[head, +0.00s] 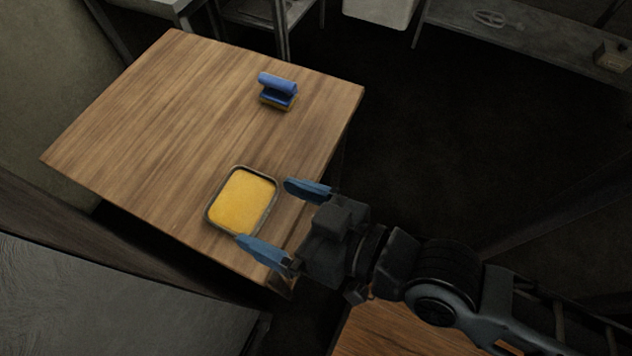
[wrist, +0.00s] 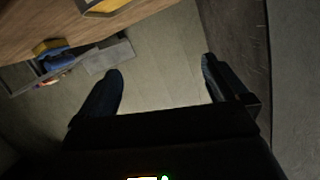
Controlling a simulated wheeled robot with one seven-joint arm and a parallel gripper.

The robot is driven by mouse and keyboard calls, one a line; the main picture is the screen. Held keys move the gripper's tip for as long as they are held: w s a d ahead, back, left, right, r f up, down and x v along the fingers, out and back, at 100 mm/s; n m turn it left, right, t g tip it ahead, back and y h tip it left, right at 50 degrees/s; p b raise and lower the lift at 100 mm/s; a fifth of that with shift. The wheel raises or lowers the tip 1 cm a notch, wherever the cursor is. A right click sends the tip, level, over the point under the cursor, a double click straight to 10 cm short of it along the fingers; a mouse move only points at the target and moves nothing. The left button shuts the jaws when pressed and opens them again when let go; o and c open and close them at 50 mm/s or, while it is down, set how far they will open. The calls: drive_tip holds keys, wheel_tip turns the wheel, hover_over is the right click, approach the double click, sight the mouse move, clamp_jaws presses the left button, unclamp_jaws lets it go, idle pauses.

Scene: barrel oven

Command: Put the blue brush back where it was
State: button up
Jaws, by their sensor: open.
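The blue brush (head: 277,85), with a yellowish underside, stands on the far right part of the wooden table (head: 160,120) in the head view. A dark-rimmed tray (head: 222,184) with a flat yellow filling (head: 243,200) lies near the table's close edge. My gripper (head: 264,212) is open and empty, its blue fingers at the tray's right side and apart from the brush. In the wrist view my gripper (wrist: 162,68) has bare floor between its fingers. A bit of the yellow tray (wrist: 105,6) shows at the top there.
A low shelf (head: 530,40) and a white container (head: 380,10) stand at the back. Much of the tabletop is clear.

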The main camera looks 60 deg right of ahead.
drive_tip(key=s+d+r+n, duration=0.2)
drive_tip(key=s+d, duration=0.4)
drive_tip(key=s, duration=0.6)
drive_tip(key=shift+s+d+r+n, duration=0.2)
drive_tip(key=shift+s+r+n, duration=0.15)
drive_tip(key=shift+r, duration=0.3)
